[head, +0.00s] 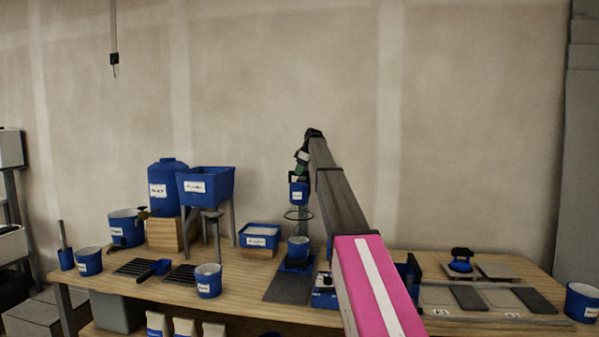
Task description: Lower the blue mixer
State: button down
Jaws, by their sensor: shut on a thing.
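The blue mixer (299,192) hangs upright at the middle of the head view, with a white label and a dark ring-shaped paddle below it. My gripper (301,174) is at the top of the mixer and shut on it; the fingers are small and partly hidden. A blue bucket (298,250) stands under the mixer on a blue base. The paddle is above the bucket's rim, apart from it. My arm hides the area just right of the mixer.
A blue hopper (207,186) on legs, a blue tank (167,187) and a labelled blue tray (259,237) stand to the left. Several small buckets stand on the wooden table (235,305). Tiles and a blue-handled tool (461,260) lie at right.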

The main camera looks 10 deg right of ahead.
aim_at(308, 176)
notch_tip(308, 176, down, 13)
dwell(0.3)
jog(key=c, duration=1)
grip_release()
jog(key=shift+f, duration=0.1)
jog(key=shift+o, duration=0.2)
jog(key=v, duration=1)
jog(key=shift+r, duration=0.3)
jog(key=shift+d+r, duration=0.15)
jog(key=shift+r, duration=0.05)
jog(key=shift+s, duration=0.1)
